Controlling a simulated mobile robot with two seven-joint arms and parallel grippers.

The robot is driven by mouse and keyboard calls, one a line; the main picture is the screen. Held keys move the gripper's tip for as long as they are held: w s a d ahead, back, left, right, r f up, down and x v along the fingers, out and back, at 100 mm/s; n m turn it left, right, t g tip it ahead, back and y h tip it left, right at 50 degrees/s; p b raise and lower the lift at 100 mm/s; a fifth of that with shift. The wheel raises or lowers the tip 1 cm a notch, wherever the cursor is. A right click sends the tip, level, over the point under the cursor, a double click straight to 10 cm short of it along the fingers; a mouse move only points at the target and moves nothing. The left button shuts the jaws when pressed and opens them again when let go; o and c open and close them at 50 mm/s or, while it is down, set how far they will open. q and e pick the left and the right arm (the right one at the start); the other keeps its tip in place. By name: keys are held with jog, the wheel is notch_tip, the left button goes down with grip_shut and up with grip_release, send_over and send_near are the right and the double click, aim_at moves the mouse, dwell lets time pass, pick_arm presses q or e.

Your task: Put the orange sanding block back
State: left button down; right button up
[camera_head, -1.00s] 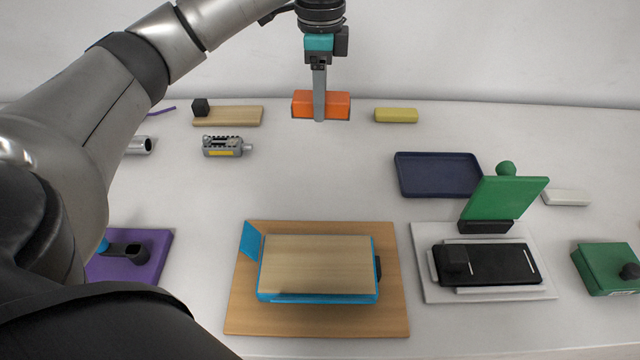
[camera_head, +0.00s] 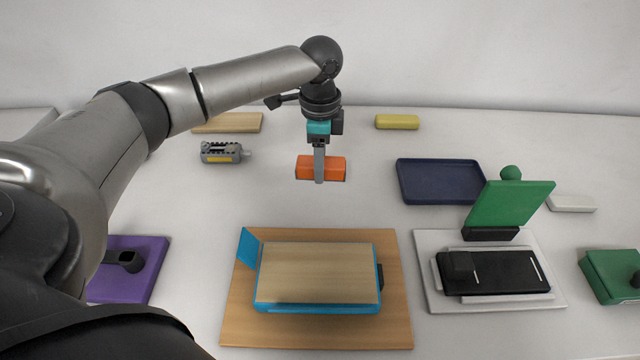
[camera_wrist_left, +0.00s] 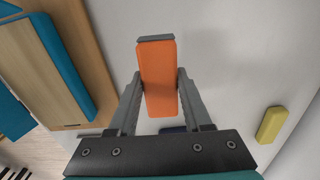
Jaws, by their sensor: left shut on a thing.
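The orange sanding block (camera_head: 334,168) is held in my left gripper (camera_head: 319,180), which is shut on it. The block has a thin dark grey layer along its underside. It hangs level in front of the wall, behind the blue and wood fixture. In the left wrist view the orange block (camera_wrist_left: 159,78) sits between the two fingers of the left gripper (camera_wrist_left: 160,90), with both fingers touching its sides. My right gripper is in neither view.
A dark blue tray (camera_head: 440,181) lies empty to the right of the block. A yellow block (camera_head: 397,122) lies behind it. A grey device (camera_head: 222,152) lies to the left. A wooden board with a blue-edged block (camera_head: 318,272), a green-lidded stand (camera_head: 508,204) and a purple plate (camera_head: 140,270) stand in front.

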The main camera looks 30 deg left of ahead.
aim_at(320, 194)
pick_arm(q)
jog(key=shift+f+p, duration=0.3)
jog(key=shift+f, duration=2.55)
jog(key=shift+f, duration=0.15)
jog(key=shift+f, duration=0.15)
jog(key=shift+c, duration=1.7)
grip_release()
jog(key=shift+b, duration=0.65)
jog(key=shift+r, duration=0.3)
jog(key=r, duration=0.5)
jog(key=r+p, duration=0.1)
jog(key=r, duration=0.4)
jog(key=d+r+p, duration=0.1)
jog(key=r, duration=0.4)
jog(key=shift+s, duration=0.1)
jog(key=shift+f, duration=0.1)
